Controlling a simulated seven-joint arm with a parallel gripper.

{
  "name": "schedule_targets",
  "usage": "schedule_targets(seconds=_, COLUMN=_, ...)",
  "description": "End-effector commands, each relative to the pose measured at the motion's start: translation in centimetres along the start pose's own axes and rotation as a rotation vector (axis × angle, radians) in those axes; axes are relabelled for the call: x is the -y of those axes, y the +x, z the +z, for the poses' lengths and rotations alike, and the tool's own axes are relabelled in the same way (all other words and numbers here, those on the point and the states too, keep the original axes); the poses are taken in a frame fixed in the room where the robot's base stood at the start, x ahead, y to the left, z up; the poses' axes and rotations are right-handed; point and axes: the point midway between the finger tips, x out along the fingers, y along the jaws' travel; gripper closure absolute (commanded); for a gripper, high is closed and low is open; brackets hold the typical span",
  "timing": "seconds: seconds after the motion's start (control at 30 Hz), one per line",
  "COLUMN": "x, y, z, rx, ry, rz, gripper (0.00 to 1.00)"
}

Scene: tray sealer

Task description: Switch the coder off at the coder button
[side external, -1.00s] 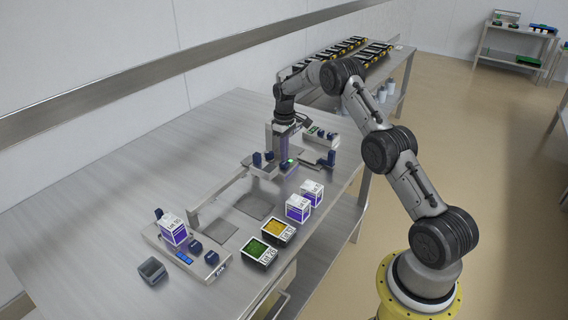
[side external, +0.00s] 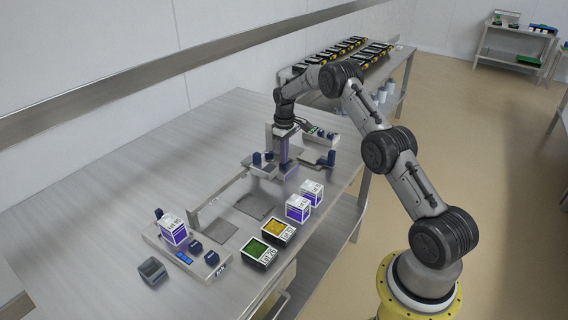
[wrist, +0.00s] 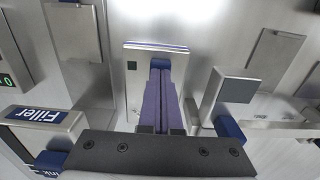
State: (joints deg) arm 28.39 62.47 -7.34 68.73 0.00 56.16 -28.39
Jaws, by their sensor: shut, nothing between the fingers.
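The coder (wrist: 133,92) appears to be the pale block with a purple edge in the middle of the wrist view; no label on it is readable. It carries a small dark green, unlit square (wrist: 131,65) at its left and a blue button (wrist: 160,64). My gripper (wrist: 160,85) is shut and empty, with its purple fingers reaching to the blue button. The fingertips seem to touch it and hide part of it. In the side view my gripper (side external: 283,162) points down at this small block by the far end of the bench.
A block labelled Filler (wrist: 42,117) stands at the left of the wrist view, and a grey-topped post (wrist: 238,88) to the right. White-and-purple boxes (side external: 298,208) and trays with green and yellow contents (side external: 260,250) stand nearer. The bench's left side (side external: 100,185) is clear.

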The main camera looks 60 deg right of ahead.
Motion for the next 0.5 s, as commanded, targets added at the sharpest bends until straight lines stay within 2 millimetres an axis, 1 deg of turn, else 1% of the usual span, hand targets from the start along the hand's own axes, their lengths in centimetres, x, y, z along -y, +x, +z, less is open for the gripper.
schedule_targets(seconds=0.2, x=0.0, y=-1.4, z=0.0, rx=-0.001, ry=0.000, rz=0.001, gripper=1.00)
schedule_targets(seconds=0.5, x=0.0, y=-1.5, z=0.0, rx=0.000, ry=0.000, rz=0.000, gripper=1.00)
